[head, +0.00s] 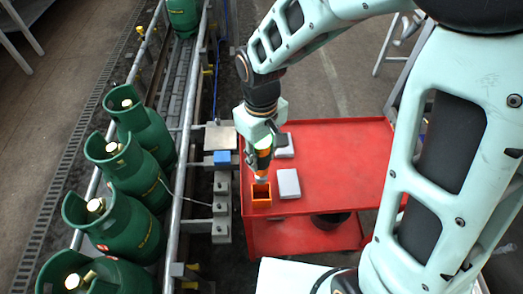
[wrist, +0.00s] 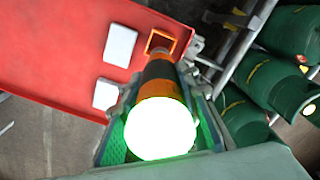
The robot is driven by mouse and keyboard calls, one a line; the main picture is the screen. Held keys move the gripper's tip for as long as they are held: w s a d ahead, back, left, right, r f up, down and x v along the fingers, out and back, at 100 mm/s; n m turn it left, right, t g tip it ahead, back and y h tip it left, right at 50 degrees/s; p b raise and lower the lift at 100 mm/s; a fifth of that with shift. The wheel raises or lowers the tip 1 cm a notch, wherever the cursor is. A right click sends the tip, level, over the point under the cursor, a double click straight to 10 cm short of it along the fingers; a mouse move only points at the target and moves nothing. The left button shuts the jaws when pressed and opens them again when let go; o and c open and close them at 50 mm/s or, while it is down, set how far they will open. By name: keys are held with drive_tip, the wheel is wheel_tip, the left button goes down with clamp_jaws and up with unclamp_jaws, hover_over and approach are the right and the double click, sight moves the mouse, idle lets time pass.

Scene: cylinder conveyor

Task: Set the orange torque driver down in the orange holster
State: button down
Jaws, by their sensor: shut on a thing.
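My gripper (head: 262,152) points down over the left edge of the red cart and is shut on the orange torque driver (head: 263,162). In the wrist view, the orange and black driver (wrist: 162,87) lies between the green-lined fingers (wrist: 158,125), its near end glaring white. The orange holster (head: 261,201) is an open square box at the cart's left edge, right below the driver. In the wrist view, the driver's far end overlaps the near side of the holster (wrist: 150,42). I cannot tell whether the tip is just above the opening or inside it.
The red cart top (head: 345,165) carries two pale grey boxes (head: 288,183) (head: 284,146) right of the holster. The remaining cart top is clear. Left of it stand a railed conveyor (head: 187,65) and several green gas cylinders (head: 140,128).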

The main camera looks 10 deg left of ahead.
drive_tip(key=shift+r, duration=0.2)
drive_tip(key=b, duration=0.4)
hover_over(261, 182)
drive_tip(key=w, duration=0.2)
drive_tip(key=shift+a+f, duration=0.15)
drive_tip(key=shift+f, duration=2.45)
drive_tip(key=shift+s, duration=0.1)
drive_tip(key=shift+f+b, duration=2.15)
drive_tip(key=shift+f, duration=0.5)
drive_tip(key=shift+f, duration=0.1)
drive_tip(key=shift+f+b, duration=1.3)
drive_tip(key=shift+f, duration=0.25)
drive_tip(key=c, duration=1.4)
unclamp_jaws()
